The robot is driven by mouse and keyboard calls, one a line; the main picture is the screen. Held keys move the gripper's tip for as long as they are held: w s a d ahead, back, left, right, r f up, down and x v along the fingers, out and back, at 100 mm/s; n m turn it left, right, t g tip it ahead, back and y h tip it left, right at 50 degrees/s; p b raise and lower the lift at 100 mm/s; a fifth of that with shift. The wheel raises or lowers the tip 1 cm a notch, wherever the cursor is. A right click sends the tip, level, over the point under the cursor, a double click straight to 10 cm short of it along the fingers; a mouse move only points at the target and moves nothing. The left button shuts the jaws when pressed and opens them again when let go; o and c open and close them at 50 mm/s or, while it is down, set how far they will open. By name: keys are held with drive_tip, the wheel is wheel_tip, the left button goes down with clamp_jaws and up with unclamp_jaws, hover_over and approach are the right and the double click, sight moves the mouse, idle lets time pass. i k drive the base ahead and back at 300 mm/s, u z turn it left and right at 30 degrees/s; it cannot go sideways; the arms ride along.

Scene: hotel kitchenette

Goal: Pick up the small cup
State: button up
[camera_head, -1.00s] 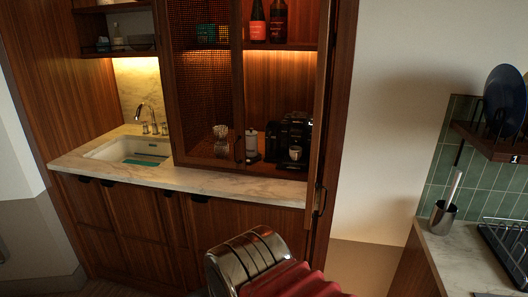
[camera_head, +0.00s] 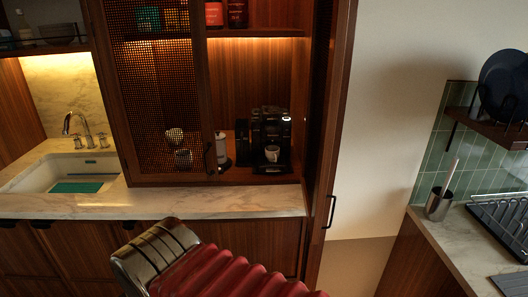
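A small white cup (camera_head: 272,153) sits on the front of the black coffee machine (camera_head: 271,130), inside the open right part of the wooden cabinet. A second small pale cup (camera_head: 183,156) shows dimly behind the mesh door to the left. My gripper is not in view. Only a chrome and red bellows-covered part of my arm shows at the bottom, well in front of and below the cabinet.
A mesh door (camera_head: 160,95) covers the cabinet's left part. A grey canister (camera_head: 221,149) stands left of the machine. A marble counter (camera_head: 215,203) runs below, with a sink (camera_head: 68,174) at left. A second counter (camera_head: 440,238) with racks stands right.

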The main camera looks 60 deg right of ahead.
sight(272, 157)
drive_tip(key=z, duration=0.55)
drive_tip(key=i, duration=1)
drive_tip(key=z, duration=0.65)
